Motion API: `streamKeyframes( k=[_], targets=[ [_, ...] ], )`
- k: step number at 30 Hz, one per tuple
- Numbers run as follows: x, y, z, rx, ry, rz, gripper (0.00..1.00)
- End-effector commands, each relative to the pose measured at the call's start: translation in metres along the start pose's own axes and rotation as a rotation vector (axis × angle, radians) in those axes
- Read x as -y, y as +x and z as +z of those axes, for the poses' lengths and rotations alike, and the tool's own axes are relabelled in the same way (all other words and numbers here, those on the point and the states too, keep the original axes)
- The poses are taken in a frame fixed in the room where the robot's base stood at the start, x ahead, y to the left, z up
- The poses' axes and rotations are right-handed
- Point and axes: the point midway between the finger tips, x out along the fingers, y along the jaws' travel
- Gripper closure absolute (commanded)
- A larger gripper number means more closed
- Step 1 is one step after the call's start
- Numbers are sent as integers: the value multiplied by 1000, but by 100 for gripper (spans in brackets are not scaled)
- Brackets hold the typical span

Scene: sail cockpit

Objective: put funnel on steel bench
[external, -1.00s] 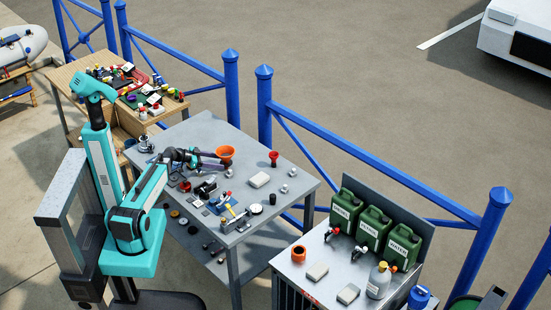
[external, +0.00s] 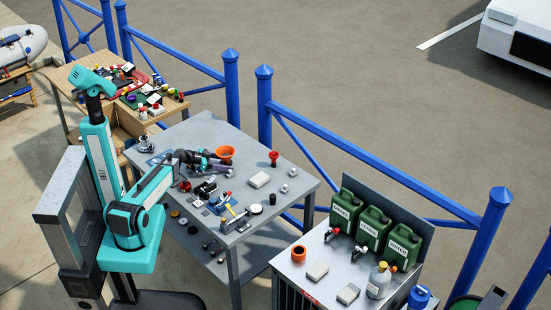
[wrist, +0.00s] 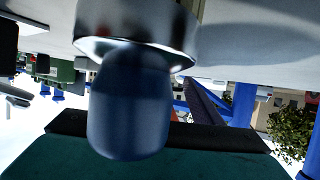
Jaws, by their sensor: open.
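An orange funnel (external: 226,152), wide mouth up, shows at the grey steel bench (external: 212,128), toward its far edge. I cannot tell whether its lower end rests on the top, as my gripper and other items overlap it. My gripper (external: 218,164) is open and low over the bench, just in front of the funnel. I cannot tell whether they touch. In the wrist view, a blurred dark-blue rounded thing with a silver collar (wrist: 130,110) fills the middle. The funnel cannot be made out there.
Tools and small parts crowd the near half of the bench, with a red cup-like item (external: 274,157) and a pale block (external: 259,180) to the right. A metal cabinet with green cans (external: 370,227) stands right. Blue railing (external: 264,105) runs behind.

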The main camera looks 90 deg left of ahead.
Motion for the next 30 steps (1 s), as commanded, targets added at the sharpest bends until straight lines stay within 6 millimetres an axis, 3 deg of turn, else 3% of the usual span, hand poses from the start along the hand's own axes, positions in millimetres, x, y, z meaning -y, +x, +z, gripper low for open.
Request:
streamKeyframes(
  k=[16,22,24,30],
  targets=[
    [0,1,0,0,0,0,39],
    [0,1,0,0,0,0,71],
    [0,1,0,-1,0,0,76],
    [0,1,0,-1,0,0,76]
  ],
)
